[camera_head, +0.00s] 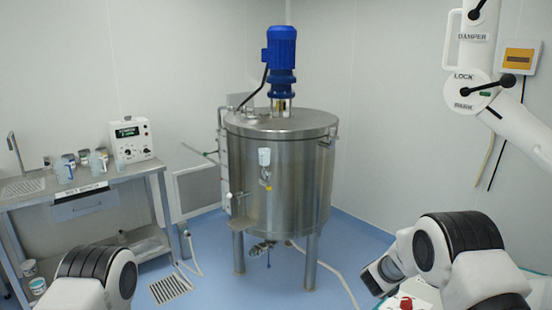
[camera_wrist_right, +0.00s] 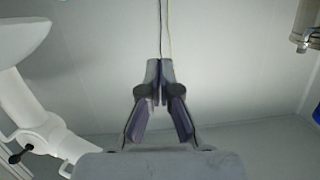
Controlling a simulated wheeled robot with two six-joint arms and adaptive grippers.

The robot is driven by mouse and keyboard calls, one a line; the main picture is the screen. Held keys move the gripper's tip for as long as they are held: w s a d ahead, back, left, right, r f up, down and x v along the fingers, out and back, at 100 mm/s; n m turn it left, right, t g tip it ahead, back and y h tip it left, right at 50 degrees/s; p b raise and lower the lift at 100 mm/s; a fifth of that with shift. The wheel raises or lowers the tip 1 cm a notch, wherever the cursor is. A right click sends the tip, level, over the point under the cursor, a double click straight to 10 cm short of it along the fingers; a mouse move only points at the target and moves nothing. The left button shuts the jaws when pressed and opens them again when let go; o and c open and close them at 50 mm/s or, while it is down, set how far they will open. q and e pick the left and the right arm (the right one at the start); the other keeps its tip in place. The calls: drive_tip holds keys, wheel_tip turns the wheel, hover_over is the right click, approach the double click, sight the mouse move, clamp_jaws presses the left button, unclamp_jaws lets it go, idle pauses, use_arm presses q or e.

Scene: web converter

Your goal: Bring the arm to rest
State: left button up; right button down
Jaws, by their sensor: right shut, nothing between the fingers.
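A white jointed extraction-type arm (camera_head: 520,122) hangs at the upper right in the head view. It has black-knobbed levers at the labels DAMPER and LOCK / PARK, and a small green mark by the lower lever. A white jointed arm with a black-knobbed lever also shows at the left of the right wrist view (camera_wrist_right: 40,118). My right gripper (camera_wrist_right: 159,68) is shut and empty, its fingertips together in front of a plain wall, apart from that white arm. In the head view my arm links show at the lower left and right. My left gripper is out of view.
A steel tank (camera_head: 280,180) with a blue motor (camera_head: 281,60) stands mid-room. A steel bench (camera_head: 90,187) with jugs and a control box (camera_head: 131,141) is at left. An orange-fronted wall box (camera_head: 519,58) is at right. Hoses and a drain grate (camera_head: 171,288) lie on the blue floor.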

drive_tip(key=s+a+f+n+g+y+b, duration=0.2)
drive_tip(key=s+a+f+n+y+b, duration=0.15)
drive_tip(key=s+f, duration=0.9)
drive_tip(key=s+a+f+n+g+y+b, duration=0.1)
drive_tip(key=s+a+f+n+y+b, duration=0.2)
drive_tip(key=s+f, duration=0.95)
use_arm(q)
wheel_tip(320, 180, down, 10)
drive_tip(key=b, duration=0.3)
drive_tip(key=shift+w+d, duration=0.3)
use_arm(e)
drive_tip(key=s+a+f+n+g+y, duration=0.1)
drive_tip(key=s+a+f+g, duration=0.1)
drive_tip(key=s, duration=0.6)
drive_tip(key=s+a+f+n+g+y, duration=0.1)
drive_tip(key=s+f, duration=0.3)
drive_tip(key=s, duration=0.4)
drive_tip(key=s+a+f+n+g+y, duration=0.1)
drive_tip(key=s+a+f+g+y, duration=0.1)
drive_tip(key=s, duration=0.6)
drive_tip(key=shift+a+f+g+y, duration=0.35)
drive_tip(key=shift+f+g, duration=0.35)
drive_tip(key=shift+g, duration=0.4)
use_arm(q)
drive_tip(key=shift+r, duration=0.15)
use_arm(e)
drive_tip(key=shift+s, duration=0.1)
